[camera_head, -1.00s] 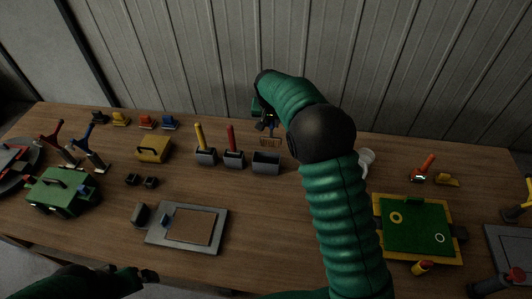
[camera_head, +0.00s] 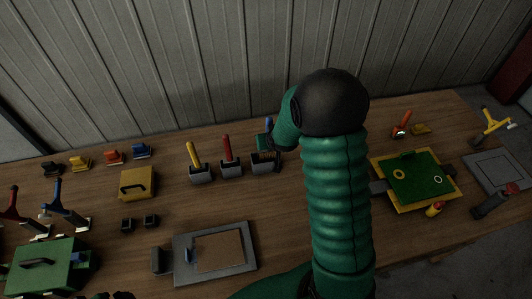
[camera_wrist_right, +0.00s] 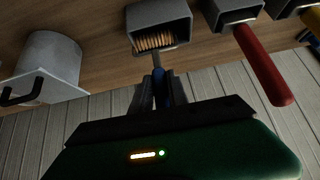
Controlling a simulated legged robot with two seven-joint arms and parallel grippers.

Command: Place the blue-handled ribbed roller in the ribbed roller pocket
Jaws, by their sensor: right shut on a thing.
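The blue-handled ribbed roller is held by my right gripper (camera_wrist_right: 160,92), whose fingers are shut around its blue handle (camera_wrist_right: 160,86). Its tan ribbed head (camera_wrist_right: 155,42) is at the open mouth of the grey ribbed roller pocket (camera_wrist_right: 160,13), seemingly partly inside; the depth cannot be told. In the head view the pocket (camera_head: 266,168) is the rightmost of three grey pockets, and the blue handle (camera_head: 268,123) shows above it. My right arm hides most of that gripper. Only dark tips, probably my left gripper (camera_head: 112,295), show at the bottom edge.
Beside the pocket stand grey pockets with a red-handled roller (camera_head: 229,150) and a yellow-handled roller (camera_head: 194,155). The wrist view shows a pale mug-like container (camera_wrist_right: 50,65) at the left. A grey framed board (camera_head: 215,252) lies nearer; a green board (camera_head: 415,178) lies right.

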